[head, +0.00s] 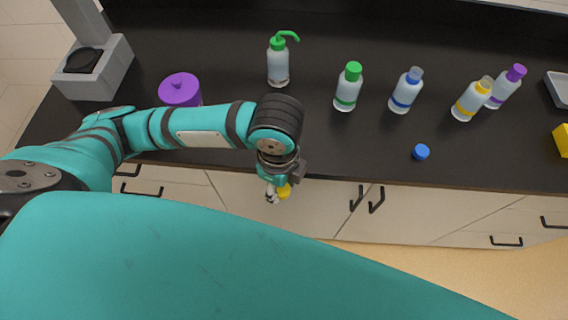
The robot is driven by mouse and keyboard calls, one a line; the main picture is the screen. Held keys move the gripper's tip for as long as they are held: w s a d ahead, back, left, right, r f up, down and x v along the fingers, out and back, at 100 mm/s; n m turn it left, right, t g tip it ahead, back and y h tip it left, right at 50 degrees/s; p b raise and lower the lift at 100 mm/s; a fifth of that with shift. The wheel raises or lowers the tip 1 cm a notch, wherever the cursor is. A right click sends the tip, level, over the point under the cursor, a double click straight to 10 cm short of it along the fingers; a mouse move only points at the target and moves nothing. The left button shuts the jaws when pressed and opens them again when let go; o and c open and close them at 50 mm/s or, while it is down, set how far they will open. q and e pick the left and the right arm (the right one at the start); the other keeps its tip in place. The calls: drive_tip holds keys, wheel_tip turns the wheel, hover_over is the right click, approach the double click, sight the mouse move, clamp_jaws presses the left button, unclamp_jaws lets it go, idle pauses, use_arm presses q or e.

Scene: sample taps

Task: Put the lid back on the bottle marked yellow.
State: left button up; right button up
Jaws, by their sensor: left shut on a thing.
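The bottle marked yellow (464,106) stands upright on the black counter at the right, with a yellow band and no yellow lid on its top. My left gripper (277,193) is shut on a yellow lid (285,191), in front of the counter's front edge and well to the left of the bottle. The gripper partly hides the lid. My right gripper is not in view.
A bottle with a blue band (401,98) has no lid, and a blue lid (420,152) lies before it. Green-lidded (347,90) and purple-lidded (505,87) bottles, a wash bottle (278,66) and a purple container (180,90) also stand on the counter (310,134).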

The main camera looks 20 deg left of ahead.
use_arm(q)
drive_tip(key=shift+s, duration=0.45)
idle(0.3)
